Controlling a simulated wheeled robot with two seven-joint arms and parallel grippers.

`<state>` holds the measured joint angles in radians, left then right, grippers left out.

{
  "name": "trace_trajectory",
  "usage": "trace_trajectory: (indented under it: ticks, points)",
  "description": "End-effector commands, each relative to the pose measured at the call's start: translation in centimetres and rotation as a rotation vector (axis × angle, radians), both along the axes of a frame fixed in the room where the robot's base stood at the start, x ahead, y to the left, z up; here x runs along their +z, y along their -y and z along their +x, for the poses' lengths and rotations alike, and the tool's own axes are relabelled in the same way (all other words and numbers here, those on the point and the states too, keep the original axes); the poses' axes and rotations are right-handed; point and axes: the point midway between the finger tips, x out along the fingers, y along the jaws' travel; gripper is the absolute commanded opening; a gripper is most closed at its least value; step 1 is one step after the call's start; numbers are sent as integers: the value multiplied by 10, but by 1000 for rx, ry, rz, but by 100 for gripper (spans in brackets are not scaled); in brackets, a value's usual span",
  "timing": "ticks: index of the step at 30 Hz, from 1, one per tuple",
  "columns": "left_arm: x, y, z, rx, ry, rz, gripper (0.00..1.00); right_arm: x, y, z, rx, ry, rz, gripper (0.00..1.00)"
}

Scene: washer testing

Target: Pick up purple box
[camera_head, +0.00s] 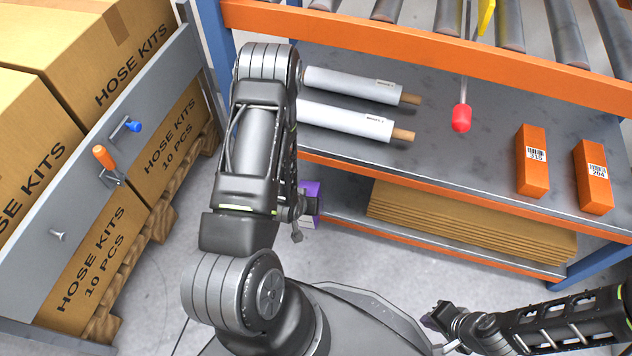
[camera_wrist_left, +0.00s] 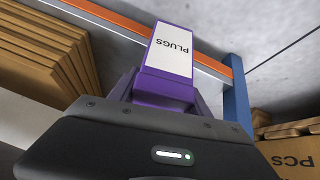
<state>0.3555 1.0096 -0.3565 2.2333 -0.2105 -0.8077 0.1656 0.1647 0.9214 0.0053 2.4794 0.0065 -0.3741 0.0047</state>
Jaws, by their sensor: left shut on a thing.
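The purple box (camera_head: 313,190) shows only in part in the head view, beside my left arm and in front of the lower shelf. In the left wrist view, the purple box (camera_wrist_left: 164,88) has a white label reading "PLUGS", upside down. My left gripper (camera_head: 307,206) is shut on the box, its fingers on either side in the left wrist view. The arm hides much of the gripper in the head view. My right gripper (camera_head: 440,318) is low at the right over the floor, away from the box; its jaw gap is unclear.
The grey shelf (camera_head: 450,165) holds two white rolls (camera_head: 345,118) and two orange boxes (camera_head: 531,160). Flat cardboard (camera_head: 470,222) lies on the lower shelf. A red-tipped rod (camera_head: 461,118) hangs above. Hose kit cartons (camera_head: 95,262) stand left on pallets. Grey floor is open between.

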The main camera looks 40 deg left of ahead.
Motion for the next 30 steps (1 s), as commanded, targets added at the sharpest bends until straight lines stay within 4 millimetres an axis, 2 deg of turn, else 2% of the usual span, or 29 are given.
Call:
trace_trajectory:
  ticks: [3, 10, 15, 30]
  points:
    - [1, 6, -27, 1, -3, 0, 0, 8, 0, -1, 1, -3, 1, 0]
    - [0, 14, -58, 0, -1, 1, 0, 13, 0, -2, 2, -6, 1, 0]
    - [0, 15, -65, -1, 1, 1, 0, 13, 0, -2, 2, -6, 1, 0]
    - [0, 15, -64, -1, 2, 1, 0, 13, 0, -2, 2, -6, 1, 0]
